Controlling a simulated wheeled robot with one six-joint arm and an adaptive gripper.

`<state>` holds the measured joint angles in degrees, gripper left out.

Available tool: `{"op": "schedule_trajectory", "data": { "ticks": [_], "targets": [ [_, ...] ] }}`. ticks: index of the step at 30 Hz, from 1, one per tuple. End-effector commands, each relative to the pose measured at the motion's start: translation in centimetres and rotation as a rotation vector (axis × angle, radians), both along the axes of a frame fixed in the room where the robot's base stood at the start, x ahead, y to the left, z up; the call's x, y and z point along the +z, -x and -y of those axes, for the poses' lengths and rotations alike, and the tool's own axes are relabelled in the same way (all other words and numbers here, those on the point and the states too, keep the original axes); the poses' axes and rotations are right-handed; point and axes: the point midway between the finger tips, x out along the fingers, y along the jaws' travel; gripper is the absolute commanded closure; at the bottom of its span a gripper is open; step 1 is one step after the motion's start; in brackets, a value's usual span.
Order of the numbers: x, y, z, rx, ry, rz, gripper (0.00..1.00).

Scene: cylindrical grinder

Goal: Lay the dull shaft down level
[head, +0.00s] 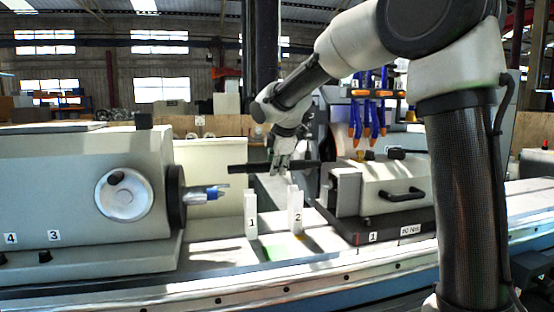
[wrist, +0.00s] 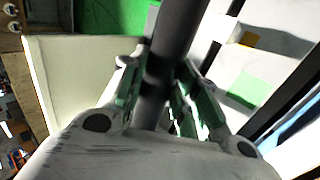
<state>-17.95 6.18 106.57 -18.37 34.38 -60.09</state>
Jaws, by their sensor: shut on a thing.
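The dull shaft (head: 250,168) is a dark grey bar, held roughly level between the grinder's two heads in the head view. My gripper (head: 282,160) is shut on it near its middle, from above. In the wrist view the shaft (wrist: 168,60) runs between the two fingers of my gripper (wrist: 160,95). Two white upright rests, marked 1 (head: 251,216) and 2 (head: 296,210), stand below the shaft. A gap shows between the shaft and the rest tops. The shaft's right end is close to the right head, and I cannot tell whether they touch.
The left head (head: 80,200) has a round handwheel and a pointed centre (head: 208,192). The right head (head: 385,190) has a black handle. Blue and orange coolant hoses (head: 368,115) hang behind. The machine bed (head: 330,250) runs along the front.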

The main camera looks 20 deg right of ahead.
Motion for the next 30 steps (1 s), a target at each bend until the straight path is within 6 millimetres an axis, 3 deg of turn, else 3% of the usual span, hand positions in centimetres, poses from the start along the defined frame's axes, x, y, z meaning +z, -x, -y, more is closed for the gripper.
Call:
{"op": "schedule_trajectory", "data": {
  "ticks": [30],
  "targets": [
    [-6.1,-0.1,0.0,0.002,-0.001,0.008,1.0]
  ]
}}
